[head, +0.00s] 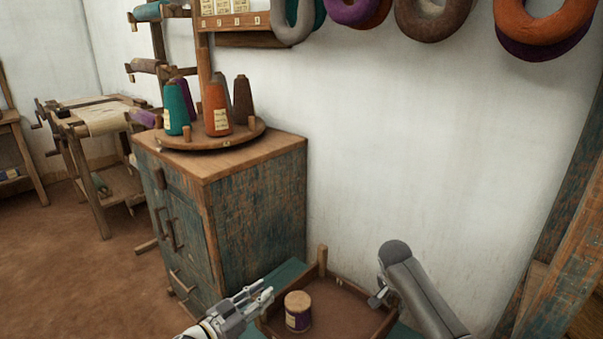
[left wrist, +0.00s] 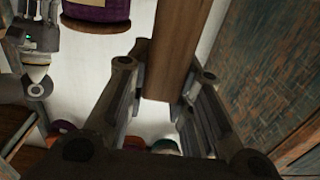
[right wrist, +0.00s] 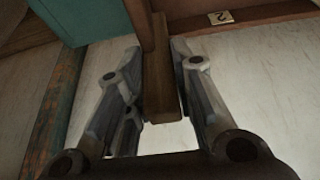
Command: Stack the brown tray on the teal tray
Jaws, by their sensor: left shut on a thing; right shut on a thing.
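The brown tray (head: 345,308) is at the bottom of the head view, with a upright post at its back corner. A purple spool with a pale wooden top (head: 298,312) stands in it. My left gripper (head: 264,298) is shut on a wooden part at the tray's left side, seen as a brown bar between the fingers in the left wrist view (left wrist: 172,55). My right gripper (head: 377,298) is shut on a brown part at its right side. Teal surfaces, likely the teal tray (head: 287,272), show past the brown tray's edges. I cannot tell whether the trays touch.
A worn cabinet (head: 255,215) stands close on the left, with a round board (head: 205,137) of yarn cones on top. A white wall is behind, with yarn rings (head: 432,18) hanging high. A wooden post (head: 565,230) stands at right.

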